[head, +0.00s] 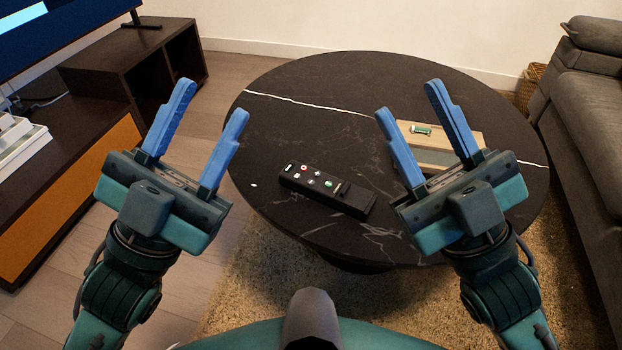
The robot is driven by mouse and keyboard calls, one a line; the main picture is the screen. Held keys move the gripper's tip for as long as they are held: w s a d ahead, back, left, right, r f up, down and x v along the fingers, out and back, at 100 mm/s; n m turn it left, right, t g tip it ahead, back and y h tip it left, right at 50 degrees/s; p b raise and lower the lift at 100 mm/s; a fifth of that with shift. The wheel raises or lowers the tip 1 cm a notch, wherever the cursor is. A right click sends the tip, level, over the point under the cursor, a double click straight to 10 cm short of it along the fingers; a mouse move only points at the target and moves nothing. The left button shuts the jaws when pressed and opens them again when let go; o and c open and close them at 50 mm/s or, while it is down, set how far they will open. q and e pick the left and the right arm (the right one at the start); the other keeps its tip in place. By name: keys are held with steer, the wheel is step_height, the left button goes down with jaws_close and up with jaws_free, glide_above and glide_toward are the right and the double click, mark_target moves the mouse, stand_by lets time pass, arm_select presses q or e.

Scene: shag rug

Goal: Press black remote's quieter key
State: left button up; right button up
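A black remote (327,190) lies on the round black marble table (310,95) between my two grippers. It is slanted, its upper-left end carrying several small coloured and white keys; the key markings are too small to read. My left gripper (211,101) is open and empty, to the left of the remote and near the table's left edge. My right gripper (408,99) is open and empty, to the right of the remote, over the table. Neither gripper touches the remote.
A light wooden box (432,158) with a small green-and-white item (421,130) on top sits behind my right gripper's fingers. A grey sofa (585,100) stands at the right, and a dark TV cabinet (135,62) at the left. The table's back left is clear.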

arm_select(q)
jaws_close()
stand_by(1.2)
